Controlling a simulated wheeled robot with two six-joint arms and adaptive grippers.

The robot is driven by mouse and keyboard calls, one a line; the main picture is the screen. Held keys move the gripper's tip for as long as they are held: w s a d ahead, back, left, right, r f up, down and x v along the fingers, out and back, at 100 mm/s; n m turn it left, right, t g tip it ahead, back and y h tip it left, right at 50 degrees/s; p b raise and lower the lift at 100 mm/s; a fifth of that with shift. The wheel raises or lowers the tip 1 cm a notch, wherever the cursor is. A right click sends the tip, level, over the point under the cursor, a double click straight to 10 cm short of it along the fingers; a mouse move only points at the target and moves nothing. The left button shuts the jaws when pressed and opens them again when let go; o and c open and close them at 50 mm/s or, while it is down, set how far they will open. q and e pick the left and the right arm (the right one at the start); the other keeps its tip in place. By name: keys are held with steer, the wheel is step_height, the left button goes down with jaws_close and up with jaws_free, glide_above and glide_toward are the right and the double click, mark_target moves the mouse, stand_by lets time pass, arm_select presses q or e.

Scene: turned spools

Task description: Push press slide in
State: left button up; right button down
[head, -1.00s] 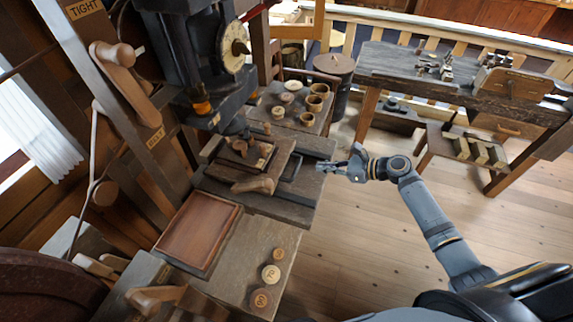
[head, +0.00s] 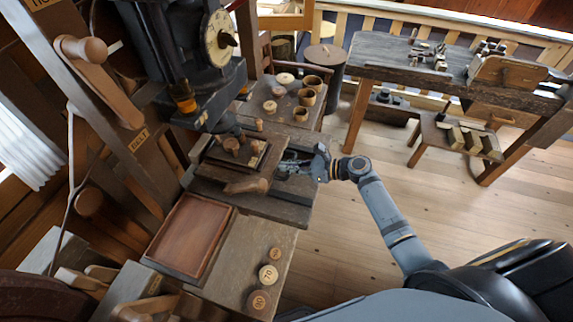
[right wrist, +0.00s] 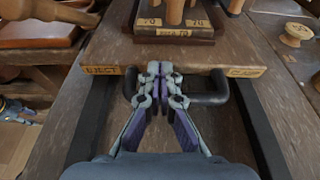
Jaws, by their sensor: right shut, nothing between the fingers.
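The press (head: 203,98) stands at the upper left of the head view, with its dark head above the wooden slide (head: 213,172). In the right wrist view the slide (right wrist: 104,48) has a front edge labelled EJECT and CLAMP and a black bar handle (right wrist: 210,98). A dark block (right wrist: 145,33) with wooden pegs sits on the slide. My right gripper (head: 284,168) is shut and empty at the slide's front. In the right wrist view its fingertips (right wrist: 160,73) are centred at the handle, against or just before the front edge; contact is unclear.
An empty reddish tray (head: 188,238) and several round wooden discs (head: 268,275) lie nearer me. A wooden lever (head: 247,186) sits beside the slide. A workbench (head: 390,66) stands at the back right; the floor between is clear.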

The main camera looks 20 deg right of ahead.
mark_target(268, 164)
steer(key=shift+w+a+f, duration=0.1)
steer(key=shift+w+a, duration=0.05)
steer(key=shift+w+a+p, duration=0.2)
steer(key=shift+w+a, duration=0.15)
steer(key=shift+a, duration=0.2)
steer(key=shift+w+a+p, duration=0.2)
steer(key=shift+w+a, duration=0.15)
steer(key=shift+a, duration=0.2)
steer(key=shift+w+a, duration=0.1)
arm_select(q)
steer(key=shift+s+r, duration=0.15)
steer(key=shift+s, duration=0.35)
steer(key=shift+s+r, duration=0.15)
steer(key=shift+s, duration=0.35)
steer(key=shift+r, duration=0.15)
